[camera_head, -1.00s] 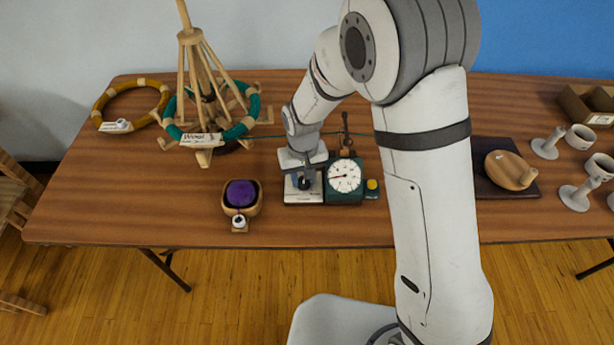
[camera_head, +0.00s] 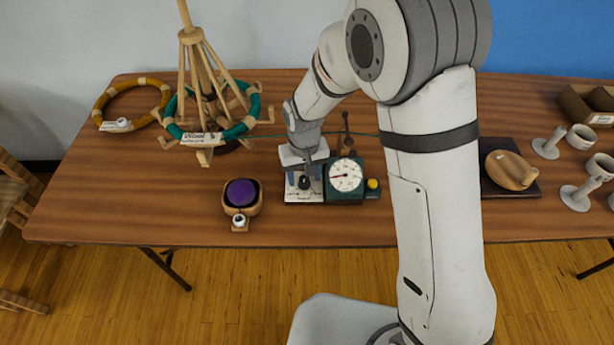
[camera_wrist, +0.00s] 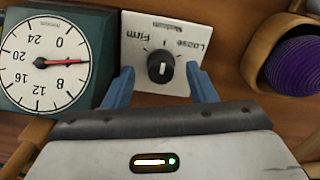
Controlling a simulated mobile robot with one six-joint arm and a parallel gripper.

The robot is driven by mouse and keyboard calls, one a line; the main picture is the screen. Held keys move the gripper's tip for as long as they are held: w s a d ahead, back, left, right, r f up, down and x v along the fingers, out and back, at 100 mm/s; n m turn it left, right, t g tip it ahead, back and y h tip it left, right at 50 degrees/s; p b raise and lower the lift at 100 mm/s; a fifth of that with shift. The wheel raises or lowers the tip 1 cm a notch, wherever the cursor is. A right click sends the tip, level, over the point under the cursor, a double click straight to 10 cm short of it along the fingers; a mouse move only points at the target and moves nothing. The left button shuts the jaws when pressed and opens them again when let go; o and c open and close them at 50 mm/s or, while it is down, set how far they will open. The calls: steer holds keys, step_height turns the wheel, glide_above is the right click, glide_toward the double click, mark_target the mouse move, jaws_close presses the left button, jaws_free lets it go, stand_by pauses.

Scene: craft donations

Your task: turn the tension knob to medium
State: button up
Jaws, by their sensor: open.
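The tension knob (camera_wrist: 160,67) is a black round knob with a white line, on a white panel (camera_wrist: 178,28) marked Firm, Loose and Medium. In the wrist view the labels appear upside down.
A green box with a round dial (camera_head: 345,175) stands right beside the panel. A wooden bowl with purple yarn (camera_head: 241,194) stands to the left. A wooden yarn swift (camera_head: 195,85) with a green skein is behind left. The table front is clear.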

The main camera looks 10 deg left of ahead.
mark_target(304, 178)
step_height(304, 178, up, 7)
steer(key=shift+d+f, duration=0.1)
steer(key=shift+f, duration=0.1)
stand_by(0.6)
